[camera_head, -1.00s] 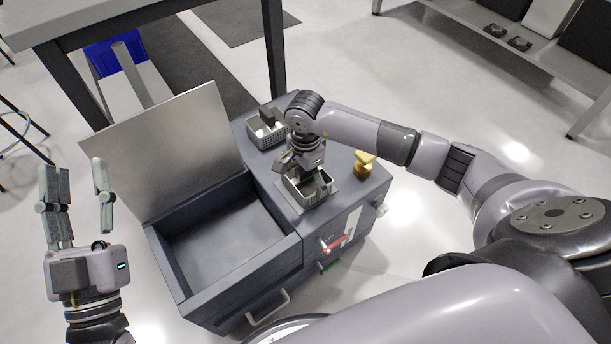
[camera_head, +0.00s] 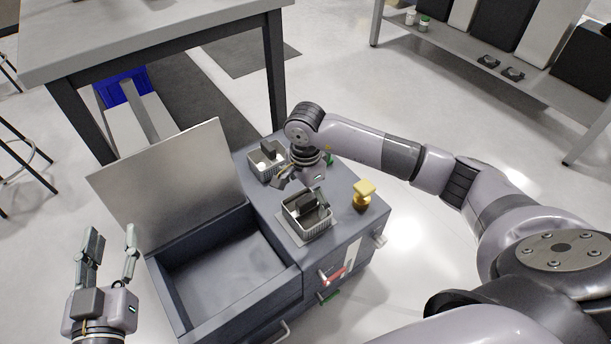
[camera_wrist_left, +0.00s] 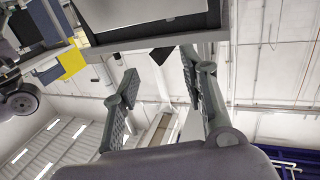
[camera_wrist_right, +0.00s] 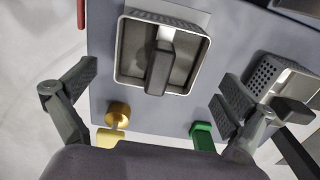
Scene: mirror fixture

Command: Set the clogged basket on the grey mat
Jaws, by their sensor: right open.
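A grey mesh basket (camera_head: 309,228) with a dark upright handle stands on the thin grey mat (camera_head: 290,236) on the cabinet top. It also shows in the right wrist view (camera_wrist_right: 190,75), where its inside looks grey; I cannot tell whether it is clogged. A second similar basket (camera_head: 262,175) stands further back, and its perforated side shows in the right wrist view (camera_wrist_right: 264,76). My right gripper (camera_head: 296,185) is open and empty, above and just behind the front basket, apart from it. My left gripper (camera_head: 112,236) is open and empty, left of the cabinet.
A yellow knob-like object (camera_head: 363,194) stands right of the front basket. A green item (camera_head: 328,158) is behind my right gripper. The open bin (camera_head: 225,280) with its raised lid (camera_head: 170,185) lies left of the baskets. A table (camera_head: 150,40) stands behind.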

